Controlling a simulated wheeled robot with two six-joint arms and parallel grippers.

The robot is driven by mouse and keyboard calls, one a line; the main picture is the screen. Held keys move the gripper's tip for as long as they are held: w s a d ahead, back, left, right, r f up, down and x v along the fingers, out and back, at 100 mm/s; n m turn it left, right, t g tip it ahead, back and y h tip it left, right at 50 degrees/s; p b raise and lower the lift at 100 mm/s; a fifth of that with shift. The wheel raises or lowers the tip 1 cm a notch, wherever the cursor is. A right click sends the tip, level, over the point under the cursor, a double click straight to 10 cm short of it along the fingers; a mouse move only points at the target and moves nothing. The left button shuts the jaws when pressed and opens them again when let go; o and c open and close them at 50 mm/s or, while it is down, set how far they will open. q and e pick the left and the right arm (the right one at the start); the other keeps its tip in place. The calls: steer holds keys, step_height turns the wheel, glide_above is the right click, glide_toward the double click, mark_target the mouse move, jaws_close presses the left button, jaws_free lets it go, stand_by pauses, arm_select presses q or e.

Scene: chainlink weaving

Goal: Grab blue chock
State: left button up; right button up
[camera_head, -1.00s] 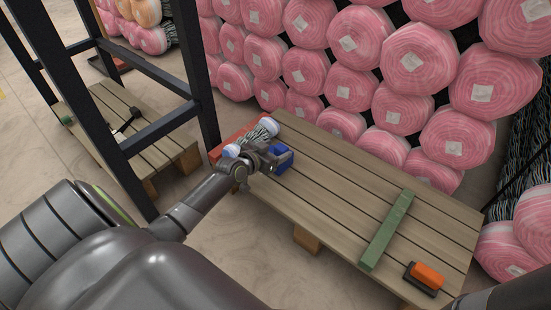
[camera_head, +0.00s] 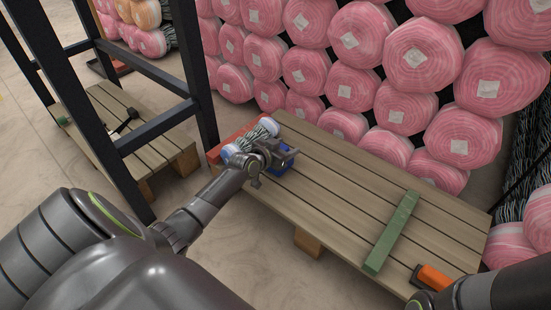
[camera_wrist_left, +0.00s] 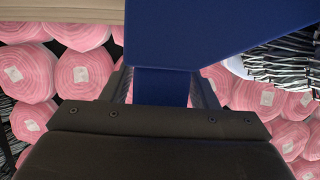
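The blue chock (camera_head: 285,168) lies on the wooden pallet (camera_head: 345,175) near its far left corner, mostly covered by my left gripper (camera_head: 284,156). In the left wrist view the blue chock (camera_wrist_left: 215,35) fills the top middle, and a narrower blue part runs down between the fingers of my left gripper (camera_wrist_left: 160,88). The fingers stand apart on either side of that part. I cannot tell whether they press on it. My right arm enters at the lower right, and its gripper (camera_head: 425,302) is only partly in view, low by the orange-and-black object.
A green bar (camera_head: 392,232) and an orange-and-black object (camera_head: 434,278) lie on the pallet's right side. Striped cord spools (camera_head: 250,140) sit beside the chock. A black frame (camera_head: 160,125) stands left. Pink rolls (camera_head: 350,85) are stacked behind. The pallet's middle is clear.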

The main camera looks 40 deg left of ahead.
arm_select(q)
jaws_close()
steer(key=shift+r+p, duration=0.4)
steer(key=shift+p, duration=0.15)
stand_by(0.4)
